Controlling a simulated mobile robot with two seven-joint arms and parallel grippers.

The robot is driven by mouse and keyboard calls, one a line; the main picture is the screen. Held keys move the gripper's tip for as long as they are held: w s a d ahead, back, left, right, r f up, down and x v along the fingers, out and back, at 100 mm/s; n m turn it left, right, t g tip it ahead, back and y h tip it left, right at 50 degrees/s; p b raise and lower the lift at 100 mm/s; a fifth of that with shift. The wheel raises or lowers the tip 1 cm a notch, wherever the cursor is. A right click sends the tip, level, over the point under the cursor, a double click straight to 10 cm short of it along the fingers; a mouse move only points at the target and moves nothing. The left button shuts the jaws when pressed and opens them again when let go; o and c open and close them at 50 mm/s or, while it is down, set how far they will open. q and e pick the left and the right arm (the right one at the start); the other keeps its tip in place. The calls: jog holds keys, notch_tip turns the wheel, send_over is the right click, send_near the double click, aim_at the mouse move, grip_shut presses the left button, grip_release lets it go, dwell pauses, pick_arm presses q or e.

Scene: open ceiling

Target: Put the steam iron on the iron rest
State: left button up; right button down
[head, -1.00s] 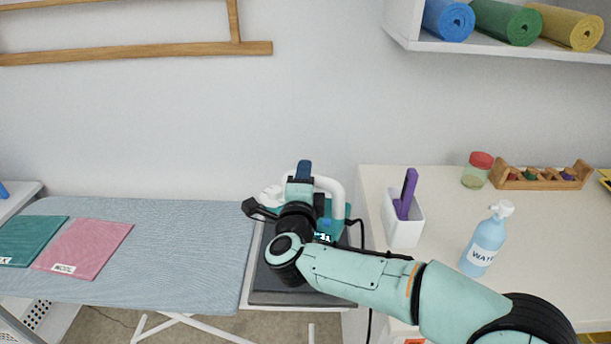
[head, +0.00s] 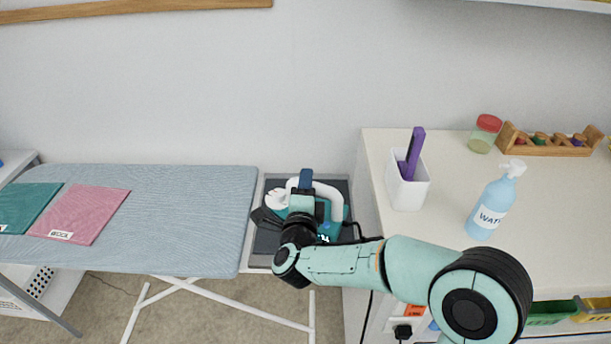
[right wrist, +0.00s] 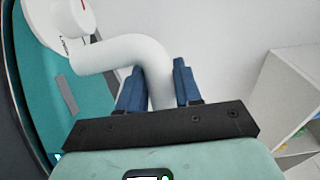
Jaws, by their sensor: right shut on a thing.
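The steam iron (head: 333,206) is teal with a white handle. It is over the dark iron rest (head: 265,243) at the right end of the ironing board. My right gripper (head: 305,180) is shut on the iron's white handle. In the right wrist view its blue fingers (right wrist: 158,88) stand on both sides of the handle, and the iron's teal body (right wrist: 85,85) shows at the left. My arm hides part of the iron and the rest, so I cannot tell whether the iron's sole touches the rest. My left gripper is not in view.
The blue ironing board (head: 170,215) holds a teal cloth (head: 25,205) and a pink cloth (head: 82,213). On the counter at right are a white holder (head: 407,188), a water spray bottle (head: 493,205), a jar (head: 484,134) and a wooden rack (head: 550,140).

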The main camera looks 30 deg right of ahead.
dwell(0.5)
jog(key=c, duration=0.8)
grip_release()
jog(key=shift+f, duration=0.15)
jog(key=shift+s+a, duration=0.25)
jog(key=shift+s, duration=0.05)
jog(key=v, duration=1.1)
jog(key=shift+s, duration=0.2)
jog(key=shift+r, duration=0.25)
